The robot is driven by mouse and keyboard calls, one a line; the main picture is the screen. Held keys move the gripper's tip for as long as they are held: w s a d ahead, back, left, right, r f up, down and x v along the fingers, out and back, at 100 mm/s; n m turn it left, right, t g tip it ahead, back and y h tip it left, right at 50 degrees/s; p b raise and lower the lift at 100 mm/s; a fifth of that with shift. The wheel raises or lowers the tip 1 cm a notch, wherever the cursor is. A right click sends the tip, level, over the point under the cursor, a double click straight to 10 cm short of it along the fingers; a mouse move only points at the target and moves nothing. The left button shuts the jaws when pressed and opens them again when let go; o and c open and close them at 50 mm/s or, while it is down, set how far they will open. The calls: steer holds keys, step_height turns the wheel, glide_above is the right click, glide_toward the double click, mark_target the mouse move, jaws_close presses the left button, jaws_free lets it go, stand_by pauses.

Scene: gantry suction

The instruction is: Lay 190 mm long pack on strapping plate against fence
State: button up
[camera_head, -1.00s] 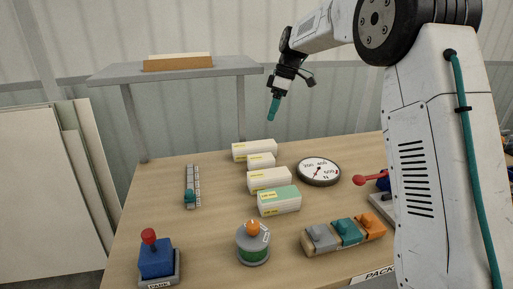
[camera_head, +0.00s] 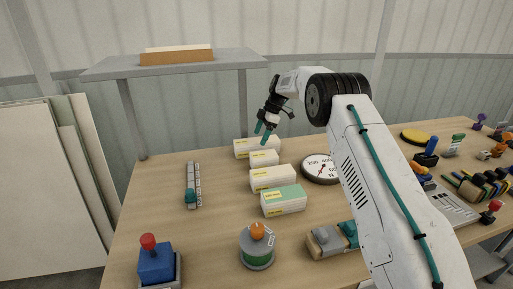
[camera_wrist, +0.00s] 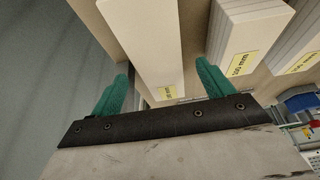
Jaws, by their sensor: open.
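Several white packs with yellow labels lie in a row: a long one at the back (camera_head: 243,152), a shorter one (camera_head: 264,159), a longer one (camera_head: 273,179) and a teal-topped one (camera_head: 284,203) in front. The head view labels are too small to read, so I cannot tell which is 190 mm. My gripper (camera_head: 263,133) is open, its teal fingers pointing down at the back pack. In the wrist view my gripper (camera_wrist: 162,75) has a white pack (camera_wrist: 148,40) between its fingers, with its label partly hidden. I cannot make out the strapping plate or fence.
A slotted rail (camera_head: 193,180) lies left; a blue block with red knob (camera_head: 157,262), an orange-knobbed cylinder (camera_head: 257,250) and a round dial (camera_head: 316,166) are around. The table between rail and packs is clear.

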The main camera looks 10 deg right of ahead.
mark_target(257, 140)
steer(key=x, duration=0.4)
steer(key=shift+a+r, duration=0.1)
steer(key=shift+a, duration=0.05)
steer(key=shift+r, duration=0.15)
steer(key=c, duration=1.4)
